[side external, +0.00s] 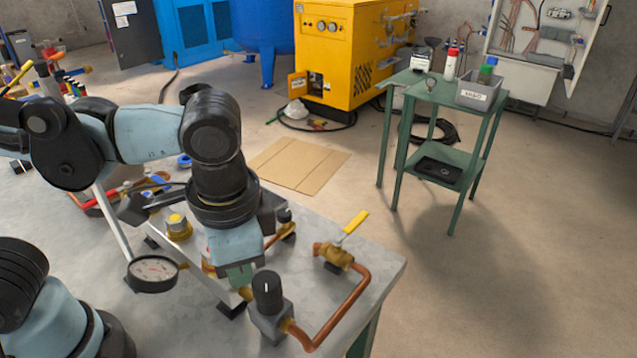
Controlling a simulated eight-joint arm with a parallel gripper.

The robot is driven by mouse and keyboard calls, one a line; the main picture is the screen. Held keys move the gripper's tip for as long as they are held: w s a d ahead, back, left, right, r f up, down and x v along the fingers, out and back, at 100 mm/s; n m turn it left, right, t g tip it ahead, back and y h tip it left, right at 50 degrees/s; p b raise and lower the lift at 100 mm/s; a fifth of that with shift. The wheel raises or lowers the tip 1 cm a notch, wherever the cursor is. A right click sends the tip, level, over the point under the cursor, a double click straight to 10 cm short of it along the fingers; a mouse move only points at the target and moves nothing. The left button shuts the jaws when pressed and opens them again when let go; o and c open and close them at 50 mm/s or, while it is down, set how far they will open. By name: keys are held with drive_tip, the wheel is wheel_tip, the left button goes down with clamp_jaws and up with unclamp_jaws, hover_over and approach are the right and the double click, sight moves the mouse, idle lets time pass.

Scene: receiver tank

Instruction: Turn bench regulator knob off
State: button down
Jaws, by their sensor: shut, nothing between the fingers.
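The bench regulator has an upright black knob (267,290) with a white mark on its side facing the camera. The knob sits on a grey block body (270,322) near the front of the metal bench (375,262). My gripper (240,280) points down just left of and behind the knob, shut and empty. Its fingertips are small and partly hidden, so I cannot tell whether they touch the regulator. A copper pipe (340,316) runs from the regulator body to a brass valve with a yellow lever (354,222).
A round pressure gauge (153,271) stands left of my gripper. A brass fitting with a yellow cap (178,227) and a small black-topped valve (284,216) are close to my wrist. Tools lie at the bench's left. A green side table (436,92) stands apart behind.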

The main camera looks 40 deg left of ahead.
drive_tip(key=shift+s+d+f+h, duration=0.3)
drive_tip(key=shift+d+h, duration=0.05)
drive_tip(key=shift+d, duration=0.15)
drive_tip(key=shift+s+d+f+h, duration=0.25)
drive_tip(key=shift+s+d+h, duration=0.1)
drive_tip(key=shift+d, duration=0.1)
wheel_tip(320, 180, up, 6)
drive_tip(key=shift+a, duration=0.35)
drive_tip(key=shift+s, duration=0.1)
